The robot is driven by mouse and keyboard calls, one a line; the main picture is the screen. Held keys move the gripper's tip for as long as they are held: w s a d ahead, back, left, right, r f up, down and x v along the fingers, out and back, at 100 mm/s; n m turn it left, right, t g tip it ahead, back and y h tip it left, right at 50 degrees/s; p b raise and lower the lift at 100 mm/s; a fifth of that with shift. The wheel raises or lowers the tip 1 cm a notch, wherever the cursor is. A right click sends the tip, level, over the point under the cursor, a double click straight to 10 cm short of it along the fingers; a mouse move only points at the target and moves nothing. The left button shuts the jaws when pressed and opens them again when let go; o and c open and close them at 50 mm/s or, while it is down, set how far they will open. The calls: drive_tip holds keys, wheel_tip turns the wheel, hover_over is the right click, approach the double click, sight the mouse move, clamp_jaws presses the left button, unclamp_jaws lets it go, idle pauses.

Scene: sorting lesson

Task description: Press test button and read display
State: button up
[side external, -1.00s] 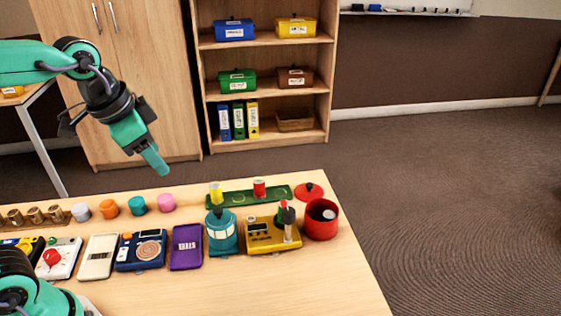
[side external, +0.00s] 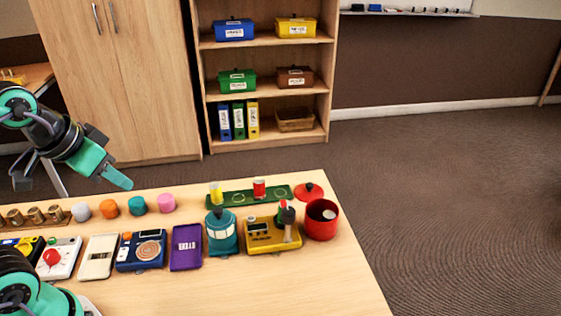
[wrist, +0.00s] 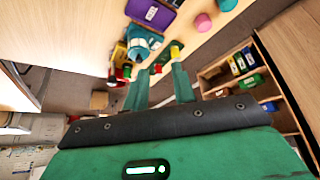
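A yellow device (side external: 262,240) with a small display (side external: 258,227) stands on the table right of centre. I cannot read the display. Further left, a white box (side external: 62,268) carries a round red button (side external: 52,257). I cannot tell which button is the test button. My gripper (side external: 118,180) hangs above the table's back left, well left of the yellow device and touching nothing. In the wrist view my gripper (wrist: 158,92) has its two fingers apart with nothing held between them.
A teal container (side external: 222,236), a red pot (side external: 321,222) and a purple case (side external: 186,247) stand near the yellow device. A green tray (side external: 250,195) lies behind. A blue device (side external: 140,254) and several coloured knobs stand further left. The table's front right is clear.

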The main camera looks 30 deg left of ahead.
clamp_jaws()
idle(1.4)
